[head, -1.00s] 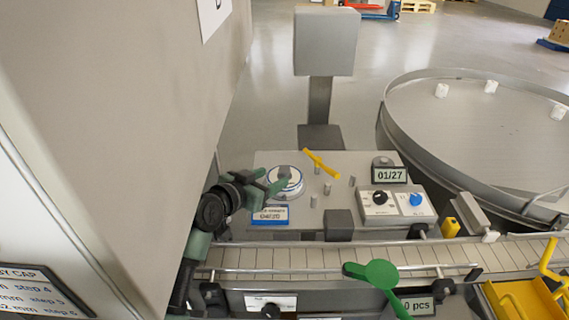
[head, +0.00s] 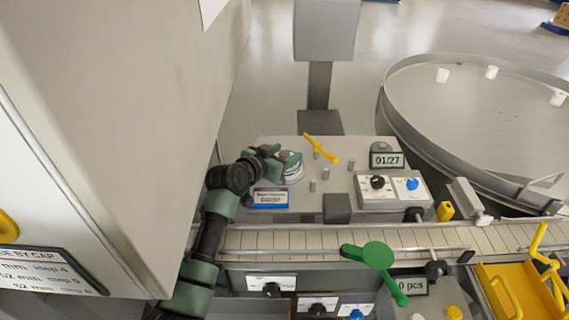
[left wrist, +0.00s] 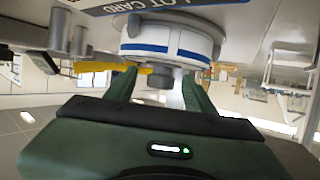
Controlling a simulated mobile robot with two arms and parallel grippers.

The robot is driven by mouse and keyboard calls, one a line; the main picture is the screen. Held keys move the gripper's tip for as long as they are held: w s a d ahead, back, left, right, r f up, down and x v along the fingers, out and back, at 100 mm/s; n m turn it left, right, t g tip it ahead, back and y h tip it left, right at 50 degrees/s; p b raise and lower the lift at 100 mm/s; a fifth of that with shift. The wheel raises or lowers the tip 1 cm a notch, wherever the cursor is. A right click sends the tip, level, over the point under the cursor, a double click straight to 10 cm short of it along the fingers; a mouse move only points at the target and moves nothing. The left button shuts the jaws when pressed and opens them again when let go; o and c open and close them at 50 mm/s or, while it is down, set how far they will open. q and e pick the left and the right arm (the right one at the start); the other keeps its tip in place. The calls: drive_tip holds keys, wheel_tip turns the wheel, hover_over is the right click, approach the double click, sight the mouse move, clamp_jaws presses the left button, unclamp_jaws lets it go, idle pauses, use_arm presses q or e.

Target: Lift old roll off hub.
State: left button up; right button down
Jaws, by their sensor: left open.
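The old roll (head: 294,175) is a low white disc with a blue edge on the grey machine top, beside the blue-and-white card (head: 270,197). My left gripper (head: 282,160) is at the roll's far left side and hides part of it; the hub under the roll is hidden. In the left wrist view the roll (left wrist: 160,46) shows upside down as a white ring with a blue band. The open green fingers (left wrist: 160,78) point at it, and I cannot tell whether they touch it. My right gripper is out of view.
A yellow lever (head: 322,148) and several short metal pegs stand right of the roll. A grey post (head: 319,85) rises behind. A dial box (head: 393,188) is at right, a conveyor (head: 330,238) in front, and a tall beige cabinet wall (head: 130,110) at left.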

use_arm(q)
clamp_jaws()
drive_tip(key=shift+r, duration=0.15)
